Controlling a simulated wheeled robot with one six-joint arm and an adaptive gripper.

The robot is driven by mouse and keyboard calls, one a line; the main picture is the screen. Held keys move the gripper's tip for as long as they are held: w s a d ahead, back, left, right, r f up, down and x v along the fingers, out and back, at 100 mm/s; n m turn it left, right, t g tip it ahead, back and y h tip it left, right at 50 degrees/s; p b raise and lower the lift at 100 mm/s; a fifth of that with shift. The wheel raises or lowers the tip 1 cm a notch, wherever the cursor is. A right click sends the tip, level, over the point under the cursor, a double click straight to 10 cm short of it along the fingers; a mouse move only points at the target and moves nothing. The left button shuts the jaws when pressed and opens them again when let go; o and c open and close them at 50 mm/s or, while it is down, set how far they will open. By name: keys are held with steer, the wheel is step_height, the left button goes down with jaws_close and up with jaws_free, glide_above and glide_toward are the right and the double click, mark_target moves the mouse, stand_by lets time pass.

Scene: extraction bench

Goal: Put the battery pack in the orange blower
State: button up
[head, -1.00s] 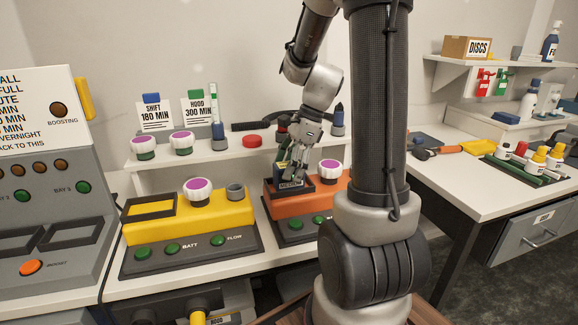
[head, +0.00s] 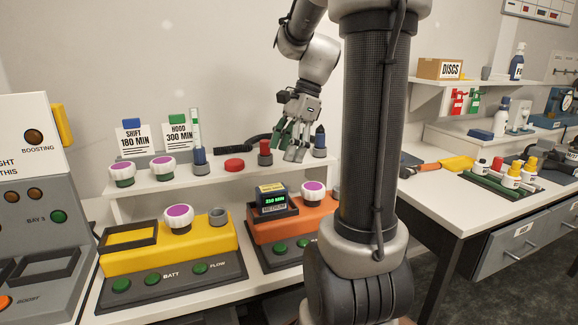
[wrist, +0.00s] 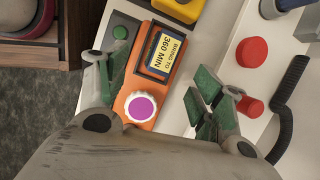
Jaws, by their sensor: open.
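The battery pack (head: 271,199) is dark with a yellow top label and a lit green readout. It sits upright in the black-framed bay of the orange blower (head: 312,225), beside a white-and-purple knob. In the wrist view the pack's label (wrist: 166,55) reads "BRING TO 360 MIN" and the pack lies inside the bay frame on the orange blower (wrist: 133,103). My gripper (head: 290,150) is open and empty, above and behind the pack, apart from it. In the wrist view its green-padded fingers (wrist: 157,98) are spread wide.
The yellow blower (head: 205,246) with an empty bay frame stands to the left. A shelf (head: 200,182) behind holds knobbed canisters, a red cap (head: 234,165), a black hose and sign cards. A charger console (head: 40,220) is at far left. A side table (head: 440,190) with bottles is at right.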

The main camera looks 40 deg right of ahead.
steer(key=s+a+n+t+h, duration=0.1)
steer(key=s+a+n+h, duration=0.1)
steer(key=s+n, duration=0.5)
steer(key=s+a+n+t+h, duration=0.2)
steer(key=s+a+n, duration=0.2)
steer(key=n, duration=0.9)
steer(key=s, duration=0.3)
steer(key=shift+s+a+f, duration=0.15)
steer(key=shift+a+f, duration=0.05)
steer(key=shift+a, duration=0.15)
steer(key=shift+c, duration=0.2)
